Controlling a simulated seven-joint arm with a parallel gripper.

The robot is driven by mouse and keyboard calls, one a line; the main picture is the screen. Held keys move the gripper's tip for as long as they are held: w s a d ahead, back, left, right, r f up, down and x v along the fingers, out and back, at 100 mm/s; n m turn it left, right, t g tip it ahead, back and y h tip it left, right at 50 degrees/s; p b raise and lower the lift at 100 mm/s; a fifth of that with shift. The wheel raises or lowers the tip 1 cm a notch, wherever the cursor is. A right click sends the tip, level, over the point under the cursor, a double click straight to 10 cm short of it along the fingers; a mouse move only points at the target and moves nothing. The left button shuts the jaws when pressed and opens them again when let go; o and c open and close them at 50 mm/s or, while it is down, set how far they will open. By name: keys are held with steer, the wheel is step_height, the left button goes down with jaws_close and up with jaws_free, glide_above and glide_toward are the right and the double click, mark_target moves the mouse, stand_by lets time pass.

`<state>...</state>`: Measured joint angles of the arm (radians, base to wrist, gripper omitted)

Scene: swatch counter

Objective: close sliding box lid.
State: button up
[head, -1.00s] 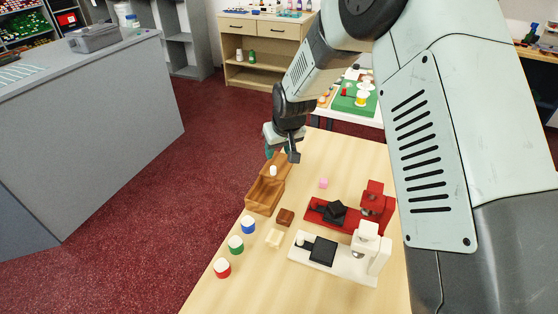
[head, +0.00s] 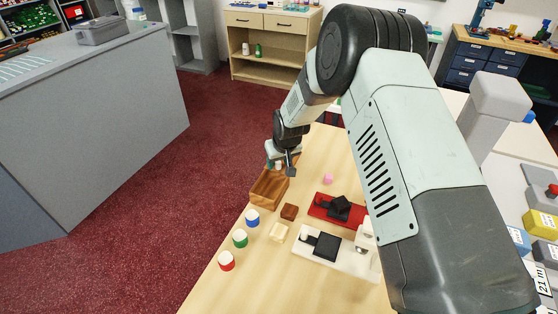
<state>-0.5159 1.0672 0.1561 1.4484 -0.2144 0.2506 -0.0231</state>
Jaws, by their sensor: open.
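The wooden sliding box (head: 267,190) stands near the left edge of the light wood table, its front part uncovered so that I see into the empty inside. Its lid is slid toward the far end, where my gripper and wrist hide most of it. The lid's white knob (head: 278,165) shows between the fingers. My gripper (head: 280,169) is open, pointing down at the far end of the box, with a finger on each side of the knob. Whether either finger touches the knob is too small to tell.
Blue (head: 252,218), green (head: 240,238) and red (head: 227,260) white-topped jars line the table's left edge.

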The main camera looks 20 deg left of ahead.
jaws_close()
steer(key=s, duration=1.1)
steer(key=shift+s, duration=0.1)
steer(key=shift+c, duration=0.7)
jaws_free()
steer(key=shift+s, duration=0.1)
steer(key=shift+o, duration=0.7)
steer(key=v, duration=1)
steer(key=shift+r, duration=0.45)
steer(key=shift+d, duration=0.1)
